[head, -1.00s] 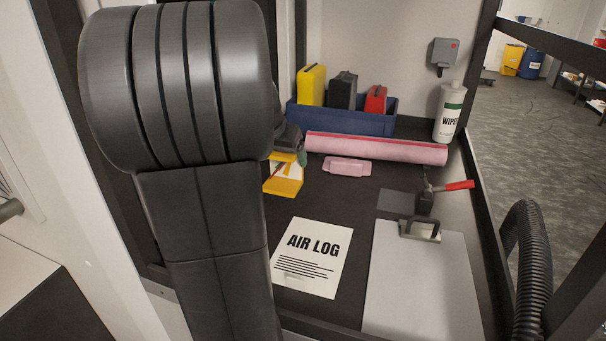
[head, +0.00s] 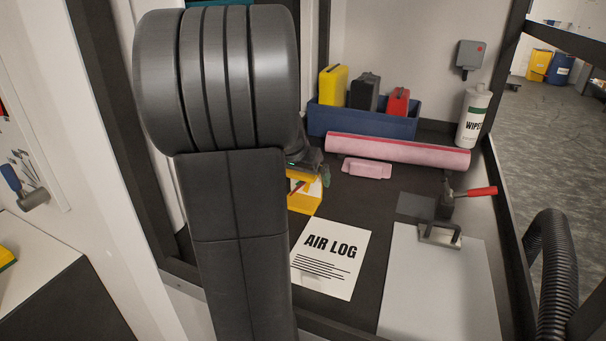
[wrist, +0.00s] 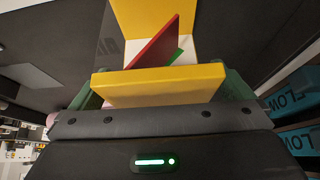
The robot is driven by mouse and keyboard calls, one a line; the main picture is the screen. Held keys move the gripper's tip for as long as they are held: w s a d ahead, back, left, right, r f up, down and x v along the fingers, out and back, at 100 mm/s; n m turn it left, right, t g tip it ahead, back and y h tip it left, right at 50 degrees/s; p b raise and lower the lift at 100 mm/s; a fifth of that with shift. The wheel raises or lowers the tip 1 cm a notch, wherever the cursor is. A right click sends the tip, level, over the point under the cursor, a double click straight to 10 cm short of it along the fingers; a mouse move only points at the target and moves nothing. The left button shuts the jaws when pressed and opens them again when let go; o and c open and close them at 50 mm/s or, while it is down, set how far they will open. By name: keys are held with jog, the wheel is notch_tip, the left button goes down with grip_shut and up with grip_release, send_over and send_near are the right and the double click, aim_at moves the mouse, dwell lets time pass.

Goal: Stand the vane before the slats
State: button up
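The vane seems to be the yellow angled piece (head: 301,203) with a pale face and a red pointer, partly hidden by my arm in the head view. In the wrist view its thick yellow edge (wrist: 160,84) spans between the green pads of my gripper (wrist: 165,92), with red and green pieces behind it. My gripper, also in the head view (head: 313,172), appears shut on that yellow edge. The vane is over the dark bench; whether it touches the surface I cannot tell. No slats can be made out clearly.
An AIR LOG sheet (head: 331,258) lies in front. A pink roll (head: 398,151) and pink block (head: 367,168) lie behind, before a blue bin (head: 362,122). Teal boxes (wrist: 296,95) show in the wrist view.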

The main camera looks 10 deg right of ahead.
jog(key=shift+r, duration=0.2)
jog(key=v, duration=1.2)
